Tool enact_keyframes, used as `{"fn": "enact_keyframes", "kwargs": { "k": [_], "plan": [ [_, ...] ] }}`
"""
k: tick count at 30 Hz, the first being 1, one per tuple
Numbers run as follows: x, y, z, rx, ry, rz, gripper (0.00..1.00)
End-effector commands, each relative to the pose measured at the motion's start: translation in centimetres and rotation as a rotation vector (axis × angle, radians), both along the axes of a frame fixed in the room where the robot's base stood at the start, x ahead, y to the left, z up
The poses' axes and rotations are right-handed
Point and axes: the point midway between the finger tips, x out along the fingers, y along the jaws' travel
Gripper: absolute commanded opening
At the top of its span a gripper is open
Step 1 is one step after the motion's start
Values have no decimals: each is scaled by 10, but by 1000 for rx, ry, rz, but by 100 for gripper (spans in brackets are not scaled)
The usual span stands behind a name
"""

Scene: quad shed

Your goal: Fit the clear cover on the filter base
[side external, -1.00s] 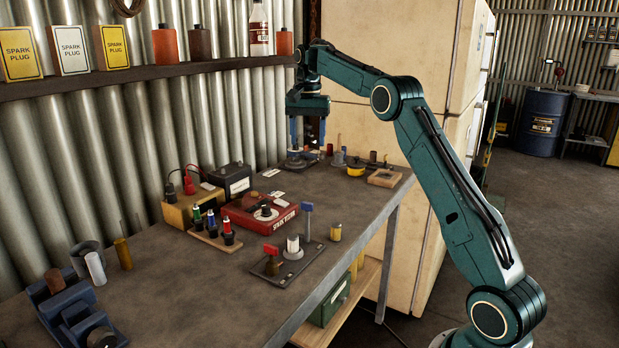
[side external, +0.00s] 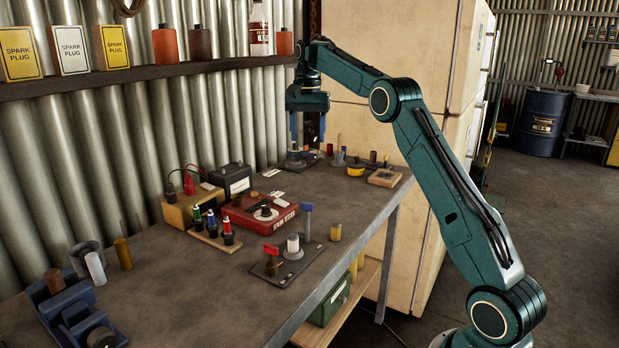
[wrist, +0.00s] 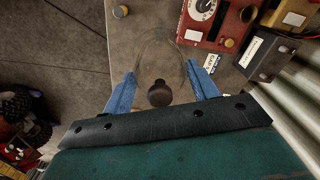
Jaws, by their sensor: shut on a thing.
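My gripper (wrist: 160,92) is shut on the clear cover (wrist: 158,58), with one blue finger on either side of it in the wrist view. The cover is a see-through, glassy shape. A dark round knob (wrist: 159,93) shows between the fingers; I cannot tell whether it belongs to the cover. In the side external view my gripper (side external: 307,128) is above the far end of the bench, over a low dark round piece on a grey plate (side external: 299,160), which may be the filter base. The cover is too faint to make out there.
A yellow puck (side external: 355,167) and a wooden tray (side external: 385,177) stand right of my gripper on the bench (side external: 215,290). A red tester box (side external: 262,214), a black box (side external: 231,178) and a plug rack (side external: 215,237) stand nearer. The shelf (side external: 150,75) runs along the wall.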

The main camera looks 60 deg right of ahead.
Motion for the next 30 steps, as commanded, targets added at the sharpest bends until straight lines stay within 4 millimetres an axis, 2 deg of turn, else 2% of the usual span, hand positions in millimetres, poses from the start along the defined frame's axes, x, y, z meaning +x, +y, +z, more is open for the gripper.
{"fn": "enact_keyframes", "kwargs": {
  "k": [7,30],
  "plan": [
    [0,0,21,-2,-3,0,36],
    [0,0,44,-1,-3,0,36]
  ]
}}
